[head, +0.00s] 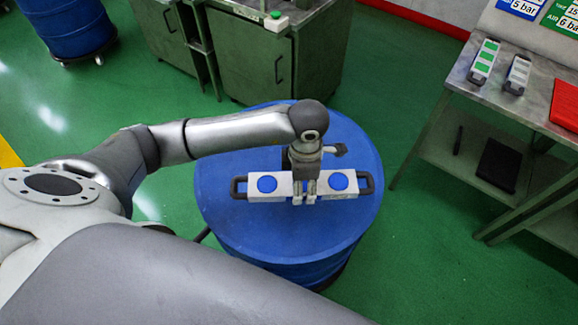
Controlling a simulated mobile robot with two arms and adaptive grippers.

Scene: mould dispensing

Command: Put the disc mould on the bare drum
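The disc mould (338,183) is a pale bar with two round blue discs on top and a dark handle at each end. It is over the top of the blue drum (290,233), lying crosswise and level. Whether it touches the drum top or hangs just above it, I cannot tell. My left gripper (304,196) points down at the middle of the mould, its fingers close together and seemingly shut on it. The gripper and wrist hide the mould's middle. Nothing else shows on the drum top. My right gripper is not in view.
A grey bench (457,76) at the right bears a mould with green rectangles (486,58), a mould with pale squares (517,74) and a red object (566,104). Green cabinets (243,65) stand behind the drum. Another blue drum (68,28) stands at the upper left.

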